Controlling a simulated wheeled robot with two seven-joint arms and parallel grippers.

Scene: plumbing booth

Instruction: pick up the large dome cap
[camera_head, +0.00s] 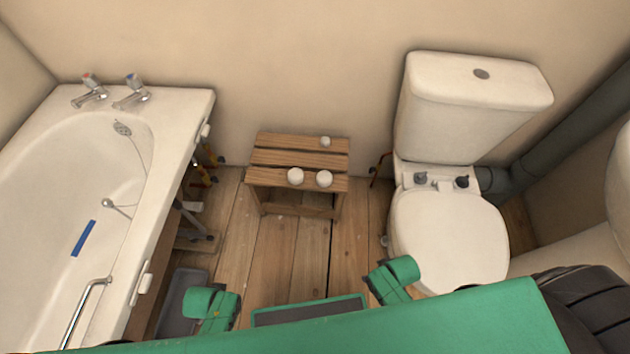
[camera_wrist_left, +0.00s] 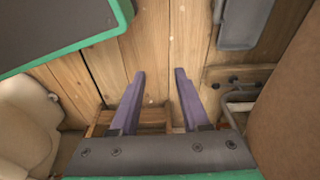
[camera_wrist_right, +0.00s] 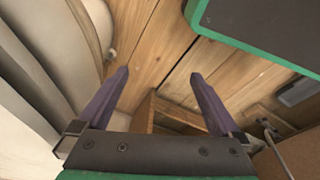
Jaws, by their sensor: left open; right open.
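Three white round caps sit on the slatted wooden stool (camera_head: 300,158). Two larger ones are near its front edge, a left cap (camera_head: 295,176) and a right cap (camera_head: 324,179). A smaller cap (camera_head: 325,141) is at the back right. The two front caps look close in size, and I cannot tell for sure which is the large dome cap. My left gripper (camera_wrist_left: 160,74) is open and empty, its purple fingers apart above the floor. My right gripper (camera_wrist_right: 159,74) is open and empty too. Both arms are well in front of the stool, apart from the caps.
A white bathtub (camera_head: 170,140) with taps and a grab rail stands on the left. A white toilet (camera_head: 449,235) stands on the right, with a grey pipe (camera_head: 560,140) beside it. The wooden floor (camera_head: 290,250) before the stool is clear. The wall is close behind the stool.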

